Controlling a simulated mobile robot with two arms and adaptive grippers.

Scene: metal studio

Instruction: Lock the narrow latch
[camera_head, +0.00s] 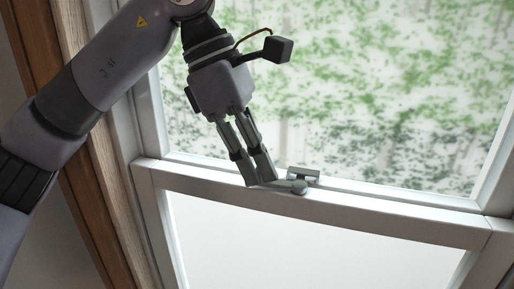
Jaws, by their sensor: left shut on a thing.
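The narrow latch (299,186) is a small grey piece on the white middle rail of the window, with a round pivot and a short lever pointing left. A small grey keeper (303,173) sits just behind it on the rail. My left gripper (261,183) reaches down from the upper left. Its fingers are close together with their tips at the left end of the latch lever, shut on it. The fingertips hide the end of the lever. My right gripper is not in view.
The white window frame (400,208) surrounds the latch, with glass above and below the rail. Brown wooden trim (85,190) and the frame's left side stand close to my left arm. The rail to the right of the latch is clear.

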